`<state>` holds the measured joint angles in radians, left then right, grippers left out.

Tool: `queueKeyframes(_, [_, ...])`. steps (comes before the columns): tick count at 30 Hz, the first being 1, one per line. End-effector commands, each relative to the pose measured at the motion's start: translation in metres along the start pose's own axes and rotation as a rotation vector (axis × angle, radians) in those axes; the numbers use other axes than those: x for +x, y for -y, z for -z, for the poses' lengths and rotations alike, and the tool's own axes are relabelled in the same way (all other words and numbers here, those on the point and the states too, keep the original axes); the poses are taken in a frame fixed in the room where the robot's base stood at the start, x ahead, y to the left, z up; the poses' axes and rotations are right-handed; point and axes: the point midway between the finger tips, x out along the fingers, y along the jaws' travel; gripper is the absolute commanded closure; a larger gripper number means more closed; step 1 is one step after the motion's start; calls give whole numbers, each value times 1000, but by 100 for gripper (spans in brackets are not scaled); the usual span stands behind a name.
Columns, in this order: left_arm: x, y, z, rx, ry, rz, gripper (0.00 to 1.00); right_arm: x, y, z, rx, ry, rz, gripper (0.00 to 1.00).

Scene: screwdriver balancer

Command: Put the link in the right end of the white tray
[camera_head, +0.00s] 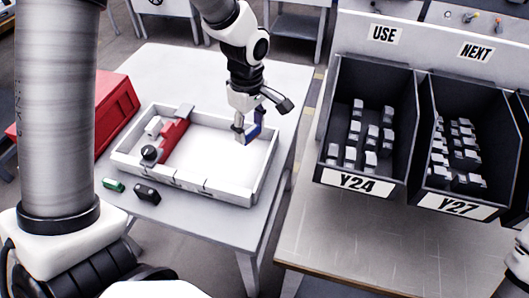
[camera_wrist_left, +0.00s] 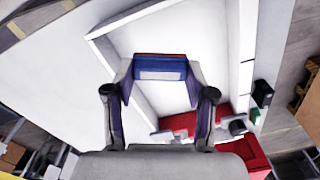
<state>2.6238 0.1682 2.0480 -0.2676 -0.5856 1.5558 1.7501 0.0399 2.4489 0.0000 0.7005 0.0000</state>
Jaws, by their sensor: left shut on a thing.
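The white tray (camera_head: 225,196) stands on the light table at left centre. My left gripper (camera_head: 247,132) is over the bare right part of the tray, towards its far side. It is shut on the link (camera_head: 256,131), which looks blue. In the left wrist view the link (camera_wrist_left: 160,68) shows a blue-and-white face and a reddish top edge between the fingertips (camera_wrist_left: 160,82). The link looks to be inside the tray's outline; I cannot tell whether it touches the floor. My right gripper is not in view.
A red fixture (camera_head: 173,142) and a black knob (camera_head: 150,153) fill the tray's left end. A green part (camera_head: 113,184) and a black part (camera_head: 147,193) lie before the tray. Bins Y24 (camera_head: 356,183) and Y27 (camera_head: 457,206) stand right.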

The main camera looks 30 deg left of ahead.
Motion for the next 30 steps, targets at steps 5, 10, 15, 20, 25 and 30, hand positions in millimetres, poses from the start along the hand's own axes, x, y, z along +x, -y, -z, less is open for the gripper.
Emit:
queueKeyframes(5, [21,-1,1,0,0,7,70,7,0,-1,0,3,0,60])
queueKeyframes(10, [55,-2,1,1,0,5,70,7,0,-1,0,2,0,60])
queueKeyframes(15, [80,-1,0,0,0,5,70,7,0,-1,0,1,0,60])
queueKeyframes(20, [98,-2,0,0,0,1,70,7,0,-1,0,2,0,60])
queueKeyframes(25, [97,-2,0,0,0,0,70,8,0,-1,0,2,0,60])
queueKeyframes(30, [100,-2,0,1,-1,1,24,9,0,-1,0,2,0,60])
